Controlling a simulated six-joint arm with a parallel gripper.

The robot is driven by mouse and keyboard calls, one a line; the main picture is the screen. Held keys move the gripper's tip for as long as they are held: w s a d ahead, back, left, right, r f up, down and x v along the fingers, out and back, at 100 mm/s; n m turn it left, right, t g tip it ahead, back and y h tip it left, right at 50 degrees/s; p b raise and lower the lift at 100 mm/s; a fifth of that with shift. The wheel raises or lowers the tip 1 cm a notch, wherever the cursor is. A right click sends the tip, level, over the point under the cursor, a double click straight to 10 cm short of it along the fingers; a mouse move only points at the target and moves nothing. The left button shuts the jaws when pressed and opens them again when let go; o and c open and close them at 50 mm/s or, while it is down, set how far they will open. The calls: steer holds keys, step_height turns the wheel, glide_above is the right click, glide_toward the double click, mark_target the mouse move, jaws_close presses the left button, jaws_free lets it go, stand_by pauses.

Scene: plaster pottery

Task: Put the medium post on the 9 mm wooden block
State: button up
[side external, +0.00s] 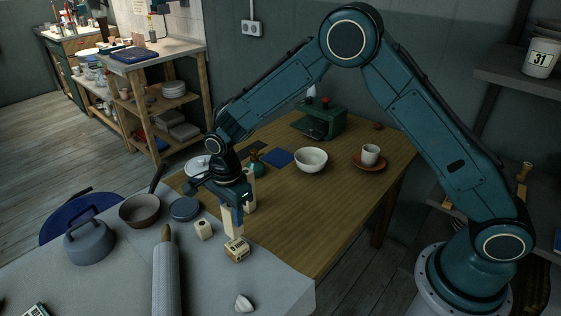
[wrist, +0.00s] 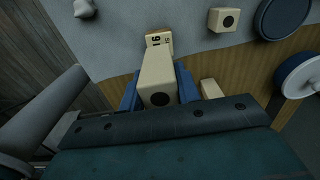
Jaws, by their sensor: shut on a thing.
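My gripper (side external: 238,212) is shut on a pale wooden post (side external: 231,222), which points downward. In the wrist view the same post (wrist: 157,85) sits between the blue fingers (wrist: 158,92), with a black dot on its near end. A small wooden block with dark markings (side external: 237,250) is just below and in front of the post's lower end. Its marked face (wrist: 157,41) shows beyond the post in the wrist view. I cannot tell whether post and block touch. Another pale post (side external: 250,188) stands behind my gripper and shows partly in the wrist view (wrist: 210,89).
A block with a black dot (side external: 203,229) sits left of the marked block. A white bowl (side external: 311,160) and cup (side external: 370,155) stand farther right.

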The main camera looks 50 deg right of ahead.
mark_target(233, 224)
steer(key=shift+f, duration=2.1)
steer(key=o, duration=1.1)
steer(key=shift+f, duration=0.15)
step_height(233, 224, up, 12)
steer(key=shift+r, duration=0.2)
